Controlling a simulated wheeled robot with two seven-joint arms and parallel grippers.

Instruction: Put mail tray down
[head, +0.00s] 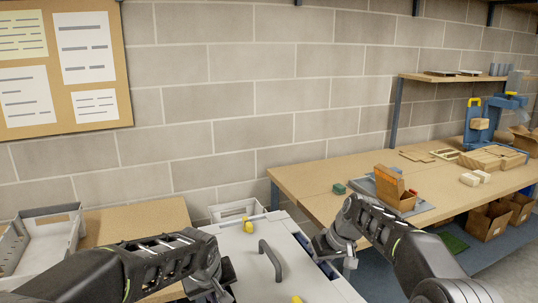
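A pale grey box-like thing (262,247) with a flat top, a dark arched handle and yellow latches lies between my two grippers; I cannot tell if it is the mail tray. My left gripper (222,285) is at its left side, and my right gripper (335,258) is at its right side. The fingertips are small and partly hidden, so I cannot tell if they grip it. A grey open tray (72,238) with low walls stands on the wooden table at the left.
A white crate (234,208) sits behind the box by the wall. A wooden workbench (320,180) at the right holds an open cardboard box (395,190), wood pieces and a blue machine (480,120). The left table (140,215) has bare room beside the grey tray.

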